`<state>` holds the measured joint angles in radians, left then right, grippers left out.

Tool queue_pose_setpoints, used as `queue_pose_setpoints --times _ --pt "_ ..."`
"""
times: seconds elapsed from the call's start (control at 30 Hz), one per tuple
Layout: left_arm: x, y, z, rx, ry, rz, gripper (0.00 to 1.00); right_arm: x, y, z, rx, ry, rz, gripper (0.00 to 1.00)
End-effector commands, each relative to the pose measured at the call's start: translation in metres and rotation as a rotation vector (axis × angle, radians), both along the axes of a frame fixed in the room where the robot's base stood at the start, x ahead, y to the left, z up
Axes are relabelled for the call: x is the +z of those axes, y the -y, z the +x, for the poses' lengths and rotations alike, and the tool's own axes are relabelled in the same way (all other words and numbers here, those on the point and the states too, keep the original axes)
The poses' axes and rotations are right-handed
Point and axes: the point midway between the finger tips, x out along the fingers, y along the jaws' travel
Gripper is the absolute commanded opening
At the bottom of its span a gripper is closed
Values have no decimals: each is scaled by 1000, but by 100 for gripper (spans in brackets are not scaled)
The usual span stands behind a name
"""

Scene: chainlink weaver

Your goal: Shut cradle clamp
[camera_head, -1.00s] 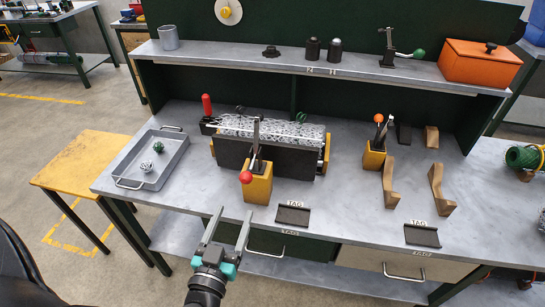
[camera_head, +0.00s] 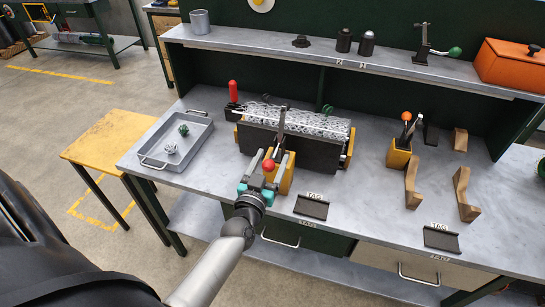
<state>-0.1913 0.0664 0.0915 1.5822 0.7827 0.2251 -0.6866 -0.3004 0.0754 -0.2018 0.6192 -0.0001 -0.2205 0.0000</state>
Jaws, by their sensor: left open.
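The cradle (camera_head: 295,150) is a dark long trough with yellow ends, filled with grey chain mesh (camera_head: 300,118). A clamp stands at its front: a yellow block (camera_head: 287,180), a dark upright lever (camera_head: 281,124) and a red ball knob (camera_head: 268,165). My left gripper (camera_head: 273,156) is at the clamp, its two fingers open on either side of the red knob. I cannot tell whether the fingers touch it. The gripper hides part of the yellow block. My right gripper is not in view.
A grey tray (camera_head: 160,160) with two small balls lies left. A second yellow clamp block (camera_head: 398,155) with an orange knob and wooden brackets (camera_head: 411,182) stand right. Black tag holders (camera_head: 311,207) lie at the front. A shelf (camera_head: 340,62) runs behind.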

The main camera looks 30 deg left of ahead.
Motion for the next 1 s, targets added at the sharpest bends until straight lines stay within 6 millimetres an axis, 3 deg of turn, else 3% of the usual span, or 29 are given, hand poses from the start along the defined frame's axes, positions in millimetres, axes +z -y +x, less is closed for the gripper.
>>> queue_pose_setpoints --times 0.2,0.47,1.0 --pt "0 -3 12 0 -1 1 70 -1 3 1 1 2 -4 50" --pt "0 -3 13 0 -1 0 70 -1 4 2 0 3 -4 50" --pt "0 -3 13 0 -1 0 11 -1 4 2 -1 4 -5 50"
